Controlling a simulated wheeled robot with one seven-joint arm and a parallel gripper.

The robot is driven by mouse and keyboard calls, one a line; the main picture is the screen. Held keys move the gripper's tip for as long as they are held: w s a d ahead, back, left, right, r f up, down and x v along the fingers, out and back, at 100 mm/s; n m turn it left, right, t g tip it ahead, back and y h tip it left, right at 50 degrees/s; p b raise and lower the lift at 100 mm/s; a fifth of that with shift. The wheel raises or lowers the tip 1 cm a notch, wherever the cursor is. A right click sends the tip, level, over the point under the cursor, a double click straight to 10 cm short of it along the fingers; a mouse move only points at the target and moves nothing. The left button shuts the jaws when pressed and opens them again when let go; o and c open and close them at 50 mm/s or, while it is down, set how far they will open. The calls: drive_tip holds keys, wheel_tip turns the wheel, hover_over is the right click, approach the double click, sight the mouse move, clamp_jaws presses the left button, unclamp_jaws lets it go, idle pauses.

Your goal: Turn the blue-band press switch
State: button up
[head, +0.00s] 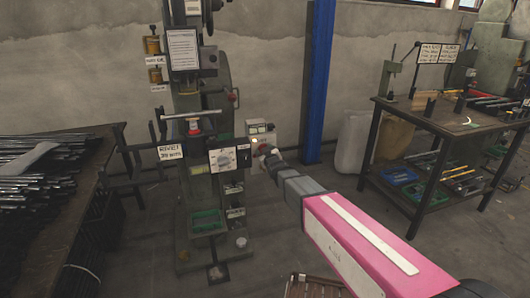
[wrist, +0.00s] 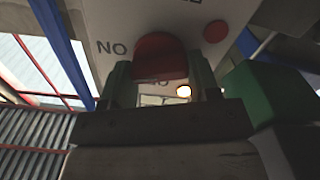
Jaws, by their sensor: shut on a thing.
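The green press (head: 222,115) stands left of centre in the head view; I cannot make out a blue band on it. A pale control box (head: 261,133) is fixed at its right side. In the wrist view the box's white panel (wrist: 112,22) carries a dark red switch knob (wrist: 156,52). My gripper (head: 264,153) reaches the box from the lower right. In the wrist view my gripper (wrist: 160,78) has its green fingers on both sides of the knob and is shut on it. The fingers hide part of the knob's sides.
A blue post (head: 319,80) stands behind. A workbench (head: 430,128) is at right, a table of dark rods (head: 105,160) at left. Floor between is mostly clear.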

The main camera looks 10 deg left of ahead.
drive_tip(key=n, duration=0.7)
drive_tip(key=shift+a+f, duration=0.1)
drive_tip(key=shift+f, duration=0.05)
drive_tip(key=n, duration=0.6)
drive_tip(key=shift+s+f+n, duration=0.1)
drive_tip(key=shift+n, duration=0.2)
drive_tip(key=o, duration=0.9)
drive_tip(key=v, duration=1)
drive_tip(key=shift+s, duration=0.35)
